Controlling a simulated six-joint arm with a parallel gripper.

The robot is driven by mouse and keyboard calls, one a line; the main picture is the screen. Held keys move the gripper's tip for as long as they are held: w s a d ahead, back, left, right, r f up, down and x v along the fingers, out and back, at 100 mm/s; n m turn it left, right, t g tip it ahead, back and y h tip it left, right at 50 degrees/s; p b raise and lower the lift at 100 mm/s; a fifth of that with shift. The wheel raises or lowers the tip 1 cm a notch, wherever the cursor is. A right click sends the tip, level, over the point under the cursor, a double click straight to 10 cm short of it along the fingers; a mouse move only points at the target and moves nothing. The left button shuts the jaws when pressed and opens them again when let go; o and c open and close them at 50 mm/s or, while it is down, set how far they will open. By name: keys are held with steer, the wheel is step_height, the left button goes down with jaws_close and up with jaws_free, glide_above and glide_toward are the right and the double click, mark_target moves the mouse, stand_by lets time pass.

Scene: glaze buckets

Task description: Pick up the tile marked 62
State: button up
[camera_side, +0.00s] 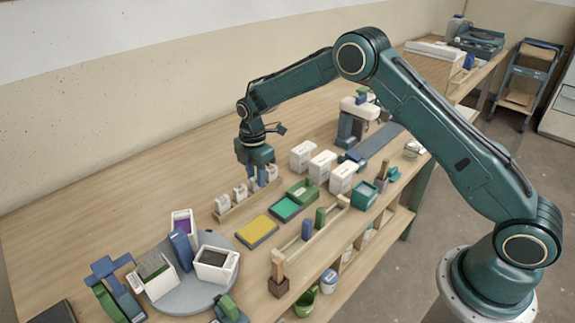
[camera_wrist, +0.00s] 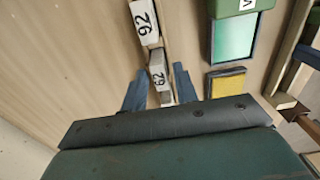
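The tile marked 62 (camera_wrist: 159,78) is a small whitish block in the wrist view. In the side view my gripper (camera_side: 256,175) points down over the row of small white tiles. The numbers are too small to read there.
A yellow sponge-like pad (camera_side: 257,231) and a green tray (camera_side: 285,209) lie right of the rack. White containers (camera_side: 322,166) stand farther right. A round grey turntable (camera_side: 203,294) with boxes is in front. The bench left of the rack is clear.

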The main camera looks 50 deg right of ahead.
steer(key=shift+c, duration=0.4)
jaws_close()
steer(key=shift+r, duration=0.2)
steer(key=shift+r, duration=3.6)
